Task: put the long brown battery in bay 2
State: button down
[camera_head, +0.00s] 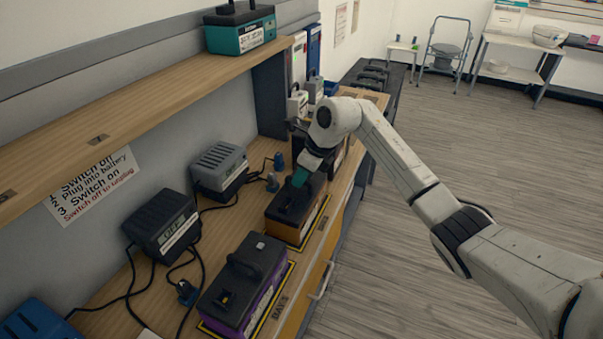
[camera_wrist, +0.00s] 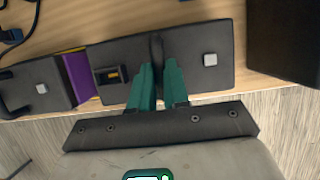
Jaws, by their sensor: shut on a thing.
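The brown battery (camera_head: 286,229) has a black top with a handle and a grey knob, and orange-brown sides. It is level over a yellow-edged bay mat (camera_head: 322,222) on the bench; I cannot tell whether its base touches. Its black top (camera_wrist: 119,62) fills the middle of the wrist view. My gripper (camera_head: 299,179) comes down on it from above. Its teal fingers (camera_wrist: 161,78) are shut on the handle. The bay's number is hidden.
A purple battery (camera_head: 242,284) stands in the nearer bay, labelled BAY 3. Chargers (camera_head: 163,224) with cables line the wall. A wooden shelf (camera_head: 150,103) overhangs the bench, carrying a teal battery (camera_head: 239,33). Dark units stand beyond the brown battery. The floor right of the bench is clear.

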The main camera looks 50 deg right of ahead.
jog(key=c, duration=1.5)
grip_release()
jog(key=o, duration=0.4)
jog(key=shift+r, duration=0.1)
jog(key=b+v, duration=0.1)
jog(key=v, duration=1.1)
